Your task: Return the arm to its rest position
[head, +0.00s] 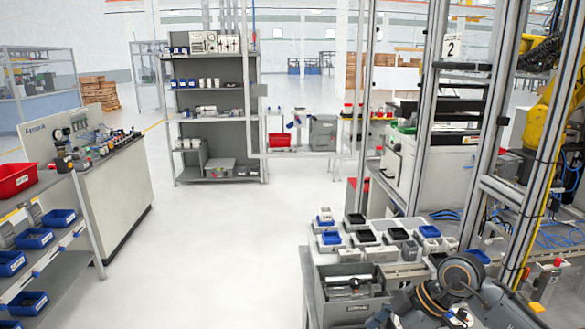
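My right arm (455,290) shows at the bottom right as dark grey links with orange bands. It is bent and sits close in front of the parts table (312,290), overlapping its near right corner. I cannot make out the fingers of my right gripper. My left arm and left gripper are not in view. I see nothing held in the visible part of the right arm.
On the table stand a grey crate (348,312) with metal parts inside and several small bins. A metal-framed cell with a yellow robot arm (545,125) is at the right. A rack with blue bins (35,238) is at the left. The middle floor (225,245) is clear.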

